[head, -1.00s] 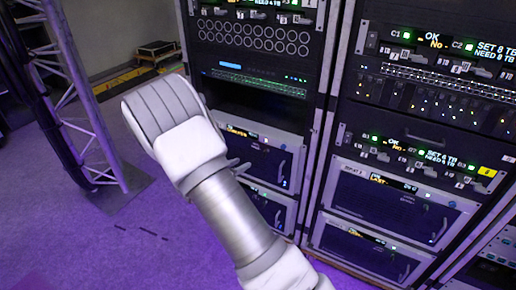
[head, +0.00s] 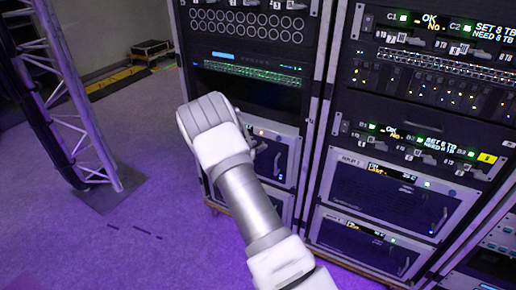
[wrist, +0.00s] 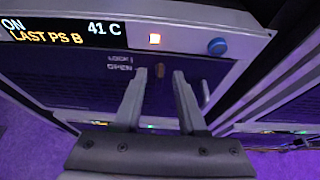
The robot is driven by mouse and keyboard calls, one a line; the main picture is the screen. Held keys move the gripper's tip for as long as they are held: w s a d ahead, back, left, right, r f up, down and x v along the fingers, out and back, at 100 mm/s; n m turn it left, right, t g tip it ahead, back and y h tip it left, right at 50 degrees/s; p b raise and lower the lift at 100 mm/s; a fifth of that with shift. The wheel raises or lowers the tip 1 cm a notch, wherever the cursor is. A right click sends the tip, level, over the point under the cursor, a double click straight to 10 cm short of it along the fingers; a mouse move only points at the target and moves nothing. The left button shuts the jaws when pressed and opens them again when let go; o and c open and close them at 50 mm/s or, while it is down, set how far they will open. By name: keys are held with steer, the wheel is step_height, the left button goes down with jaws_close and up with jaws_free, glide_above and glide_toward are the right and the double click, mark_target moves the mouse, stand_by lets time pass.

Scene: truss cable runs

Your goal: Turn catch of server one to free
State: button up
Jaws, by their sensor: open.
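The words LOCK and OPEN are printed left of the catch, which looks roughly upright. The display above (wrist: 55,33) reads ON, LAST PS B, 41 C. In the head view my arm covers the catch and most of the left rack's upper server (head: 287,150). Its name label is not visible.
The right rack holds another server (head: 385,200). A truss (head: 75,90) stands at left, with open purple floor before it.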

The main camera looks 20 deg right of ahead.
steer(key=shift+w+d+f, duration=0.1)
steer(key=shift+w+d, duration=0.05)
steer(key=shift+d, duration=0.05)
jaws_close()
